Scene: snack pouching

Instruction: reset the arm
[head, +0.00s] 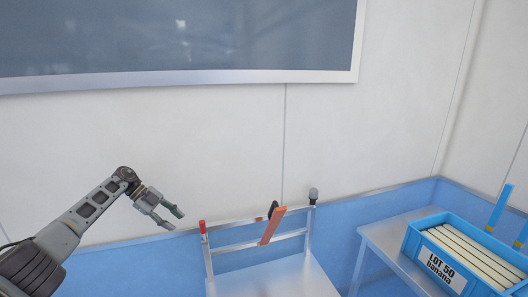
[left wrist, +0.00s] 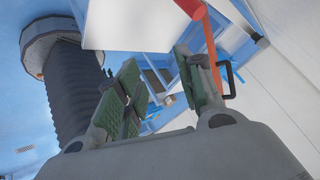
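My left arm reaches in from the left in the head view, raised in front of the white wall. My left gripper (head: 171,219) is open and empty, with a clear gap between its fingers. The same gripper shows close up in the left wrist view (left wrist: 168,88), its green-padded fingers apart with nothing between them. My right gripper is in neither view.
A metal table (head: 270,281) with an upright rail frame and an orange bar (head: 272,226) stands right of my left gripper. A blue crate (head: 415,240) labelled "LOT 50 banana" sits on a side table (head: 378,240) at the right. Open air surrounds the gripper.

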